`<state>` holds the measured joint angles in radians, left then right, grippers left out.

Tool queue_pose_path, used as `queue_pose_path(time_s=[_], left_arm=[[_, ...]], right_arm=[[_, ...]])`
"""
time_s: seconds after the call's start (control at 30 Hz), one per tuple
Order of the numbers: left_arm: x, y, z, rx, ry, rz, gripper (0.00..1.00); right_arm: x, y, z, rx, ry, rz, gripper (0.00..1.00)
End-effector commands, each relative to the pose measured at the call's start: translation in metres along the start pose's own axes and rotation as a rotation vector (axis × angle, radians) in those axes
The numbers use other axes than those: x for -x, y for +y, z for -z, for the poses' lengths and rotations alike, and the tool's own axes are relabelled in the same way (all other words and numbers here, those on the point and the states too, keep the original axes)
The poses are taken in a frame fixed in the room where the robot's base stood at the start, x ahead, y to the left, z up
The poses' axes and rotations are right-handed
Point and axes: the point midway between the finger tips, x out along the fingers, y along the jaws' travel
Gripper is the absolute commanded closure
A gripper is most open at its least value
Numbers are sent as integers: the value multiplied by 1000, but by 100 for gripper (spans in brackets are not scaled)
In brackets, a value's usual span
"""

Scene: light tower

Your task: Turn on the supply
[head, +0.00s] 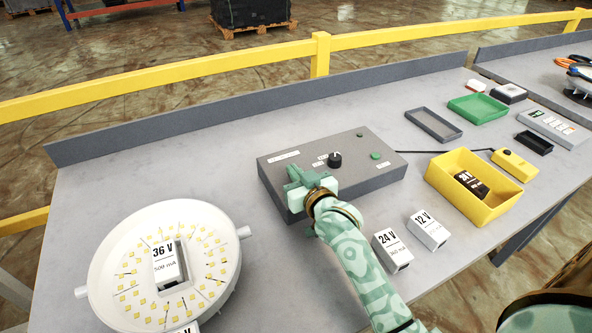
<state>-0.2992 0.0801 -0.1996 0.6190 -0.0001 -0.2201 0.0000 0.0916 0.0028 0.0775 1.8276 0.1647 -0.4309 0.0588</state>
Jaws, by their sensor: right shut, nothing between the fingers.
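The supply looks to be the grey box (345,150) in the middle of the bench, with a black round knob (334,159), a green round button (375,155) and small white labels. A small dark dot sits near its back edge. My right gripper (297,180) is over the front left part of the box, left of the knob. It is shut and empty. It hides that part of the panel, and I cannot tell whether it touches the box. My left gripper is not in view.
A round white LED lamp (125,255) carrying a 36 V block (168,262) lies at left. A 24 V block (392,250) and 12 V block (428,229) stand right of my arm. A yellow tray (510,188) holds a black 30 V block. A cable runs to a yellow device (514,164).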

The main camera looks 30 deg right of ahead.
Motion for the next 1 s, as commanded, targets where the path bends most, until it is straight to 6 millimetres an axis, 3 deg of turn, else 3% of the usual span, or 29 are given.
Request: queue_pose_path(time_s=[0.07,0.2,0.37,0.47,0.67,1.0], left_arm=[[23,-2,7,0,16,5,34],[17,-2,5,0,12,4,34],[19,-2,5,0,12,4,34],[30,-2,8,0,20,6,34],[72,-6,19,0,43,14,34],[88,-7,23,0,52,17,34]], right_arm=[[0,0,11,0,-31,0,100],[-2,0,0,0,-39,0,100],[-1,0,3,0,-39,0,100],[-1,1,14,0,-36,0,100],[1,3,54,0,-33,0,100],[73,3,62,0,-38,0,100]])
